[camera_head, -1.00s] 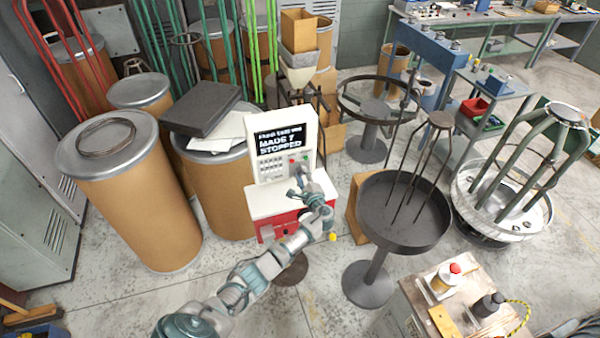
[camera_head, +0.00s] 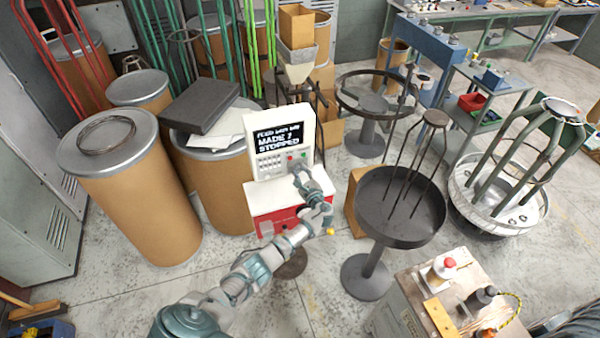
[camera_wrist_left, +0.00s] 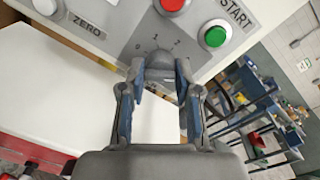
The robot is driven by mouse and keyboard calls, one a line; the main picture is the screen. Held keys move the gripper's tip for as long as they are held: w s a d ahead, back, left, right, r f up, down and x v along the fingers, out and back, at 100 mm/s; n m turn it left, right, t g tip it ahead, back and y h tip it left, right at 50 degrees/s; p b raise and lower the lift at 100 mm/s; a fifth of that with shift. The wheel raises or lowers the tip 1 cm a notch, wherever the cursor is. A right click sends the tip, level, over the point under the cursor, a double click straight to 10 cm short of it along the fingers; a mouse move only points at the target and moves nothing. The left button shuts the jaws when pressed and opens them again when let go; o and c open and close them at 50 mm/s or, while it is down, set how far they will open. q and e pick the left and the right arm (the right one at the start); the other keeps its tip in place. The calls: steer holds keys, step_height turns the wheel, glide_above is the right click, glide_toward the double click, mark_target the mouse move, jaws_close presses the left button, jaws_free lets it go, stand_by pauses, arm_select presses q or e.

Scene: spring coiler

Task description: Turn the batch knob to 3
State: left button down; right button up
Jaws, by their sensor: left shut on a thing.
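The spring coiler (camera_head: 284,140) is a white and red machine with a dark screen reading MADE 7 and STOPPED. The batch knob (camera_wrist_left: 160,62) is a grey knob on its panel in the left wrist view, with the marks 0, 1 and 2 printed around it. My left gripper (camera_wrist_left: 160,72) has its two fingers on either side of the knob and is shut on it. In the head view my left gripper (camera_head: 300,172) is at the panel's lower right and hides the knob. The knob's pointer and any 3 mark cannot be made out. My right gripper is not in view.
A red button (camera_wrist_left: 173,5) and a green START button (camera_wrist_left: 214,36) are close above the fingers. A ZERO button (camera_wrist_left: 46,5) is at the left. A dark round tray stand (camera_head: 400,215) is right of the machine, and brown drums (camera_head: 130,190) stand to its left.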

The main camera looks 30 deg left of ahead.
arm_select(q)
steer(key=shift+s+d+f, duration=0.1)
steer(key=shift+d+f, duration=0.1)
steer(key=shift+f, duration=0.15)
steer(key=c, duration=0.8)
jaws_free()
steer(key=shift+c, duration=0.2)
steer(key=shift+r, duration=0.1)
steer(key=shift+r, duration=0.1)
steer(key=v, duration=1.2)
steer(key=shift+d, duration=0.1)
